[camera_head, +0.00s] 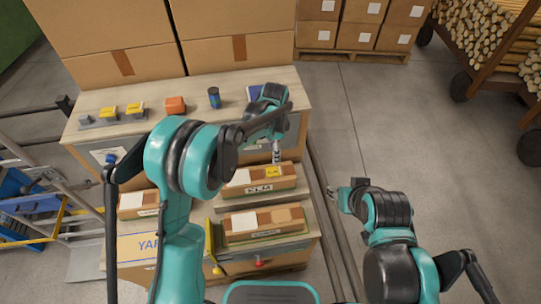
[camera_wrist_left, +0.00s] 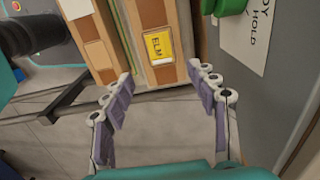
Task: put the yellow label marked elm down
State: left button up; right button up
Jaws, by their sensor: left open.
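The yellow label marked ELM (camera_wrist_left: 159,47) lies on a cardboard box in the left wrist view, and it shows small in the head view (camera_head: 274,172). The box (camera_head: 240,191) stands on the bench's middle level. My left gripper (camera_head: 277,155) is just above the label's end of the box. In the left wrist view its fingers (camera_wrist_left: 163,85) are spread with nothing between them, and the label lies beyond the gap. My right gripper (camera_head: 338,195) is over the floor right of the bench, with its finger opening unclear.
The bench top (camera_head: 150,100) holds yellow blocks, an orange block (camera_head: 175,105) and a dark blue can (camera_head: 214,98). A green object (camera_wrist_left: 229,6) is near the left gripper.

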pick_arm(q)
jog(key=s+a+r+n+t, duration=0.3)
jog(key=s+a+r+n, duration=0.55)
jog(key=r, duration=0.45)
jog(key=s+a+n+t, duration=0.4)
jog(key=s+a+n, duration=0.3)
jog(key=s, duration=0.8)
jog(key=shift+a+r, duration=0.4)
jog(key=shift+a, duration=0.75)
jog(key=shift+s, duration=0.1)
